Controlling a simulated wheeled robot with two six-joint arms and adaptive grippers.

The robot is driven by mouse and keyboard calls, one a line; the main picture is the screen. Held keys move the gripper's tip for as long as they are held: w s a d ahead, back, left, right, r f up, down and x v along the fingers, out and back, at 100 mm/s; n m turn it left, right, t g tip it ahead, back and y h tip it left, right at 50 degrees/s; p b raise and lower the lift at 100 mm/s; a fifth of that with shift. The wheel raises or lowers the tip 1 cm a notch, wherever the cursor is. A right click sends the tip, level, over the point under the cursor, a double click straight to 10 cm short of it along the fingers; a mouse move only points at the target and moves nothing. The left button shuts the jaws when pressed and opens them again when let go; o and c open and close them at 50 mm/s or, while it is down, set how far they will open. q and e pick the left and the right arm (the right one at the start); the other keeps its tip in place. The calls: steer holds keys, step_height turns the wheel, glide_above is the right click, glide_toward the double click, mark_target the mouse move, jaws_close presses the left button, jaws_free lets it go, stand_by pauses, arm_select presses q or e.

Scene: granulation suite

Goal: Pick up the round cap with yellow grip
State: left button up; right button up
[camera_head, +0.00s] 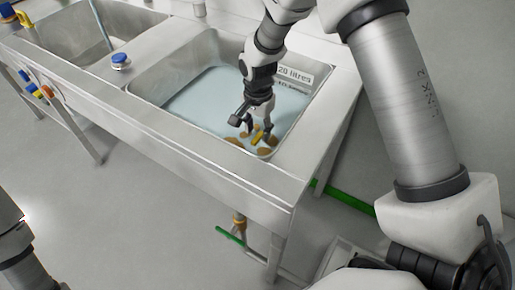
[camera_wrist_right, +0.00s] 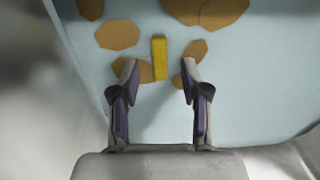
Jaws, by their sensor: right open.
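The yellow grip (camera_wrist_right: 159,57) shows as an upright bar between and just beyond my right fingertips in the right wrist view. In the head view it is a small yellow piece (camera_head: 257,137) low in the right sink basin. The round cap under it cannot be made out from the pale blue surface. My right gripper (camera_wrist_right: 160,70) is open and empty, with a finger on either side of the grip's near end. In the head view my right gripper (camera_head: 259,131) points down into the basin. My left gripper is out of view.
Several flat brown patches (camera_wrist_right: 117,34) lie around the grip. The steel right basin (camera_head: 180,119) has walls close to my right gripper. A label reading 20 litres (camera_head: 295,76) is at its back right.

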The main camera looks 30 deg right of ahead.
mark_target(257, 136)
step_height(257, 136, down, 4)
steer(key=shift+a, duration=0.1)
steer(key=shift+r, duration=0.1)
jaws_close()
